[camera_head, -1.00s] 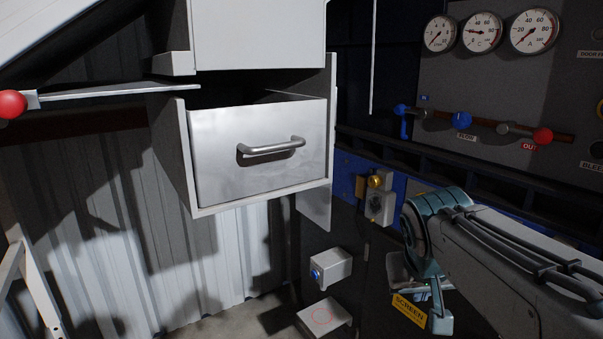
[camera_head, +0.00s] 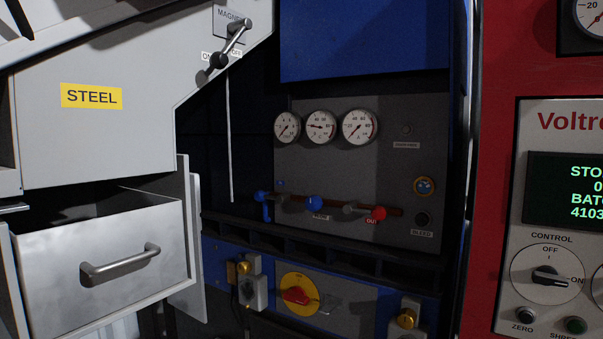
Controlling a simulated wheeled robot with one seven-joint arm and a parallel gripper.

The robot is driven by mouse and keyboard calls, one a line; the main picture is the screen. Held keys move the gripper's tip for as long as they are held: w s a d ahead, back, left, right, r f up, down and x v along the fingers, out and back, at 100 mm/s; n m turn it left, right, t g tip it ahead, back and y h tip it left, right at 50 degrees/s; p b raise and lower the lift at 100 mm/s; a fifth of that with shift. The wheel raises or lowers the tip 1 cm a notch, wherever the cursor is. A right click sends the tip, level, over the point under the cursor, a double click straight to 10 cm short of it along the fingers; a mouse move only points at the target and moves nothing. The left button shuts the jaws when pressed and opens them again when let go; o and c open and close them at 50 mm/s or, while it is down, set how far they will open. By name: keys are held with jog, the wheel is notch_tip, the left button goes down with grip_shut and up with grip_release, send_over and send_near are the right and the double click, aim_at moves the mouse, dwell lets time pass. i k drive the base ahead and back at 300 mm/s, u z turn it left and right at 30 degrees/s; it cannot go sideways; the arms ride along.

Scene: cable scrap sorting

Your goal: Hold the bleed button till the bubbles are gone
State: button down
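A dark round button (camera_head: 421,219) sits low on the right side of the grey gauge panel (camera_head: 345,165), above a small label that seems to read "BLEED" (camera_head: 421,233). Above the button is a round brass-rimmed window (camera_head: 424,186) with a blue middle; it is too small to tell whether bubbles show in it. My gripper and arm are not in view.
Three dials (camera_head: 321,126) top the panel. A pipe with blue (camera_head: 314,203) and red (camera_head: 379,213) handles crosses it. A dark ledge (camera_head: 320,257) runs below, above a red rotary switch (camera_head: 296,295). A steel drawer (camera_head: 105,260) stands left, a red cabinet (camera_head: 490,130) right.

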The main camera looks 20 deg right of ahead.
aim_at(421, 220)
jog(key=z, duration=1.3)
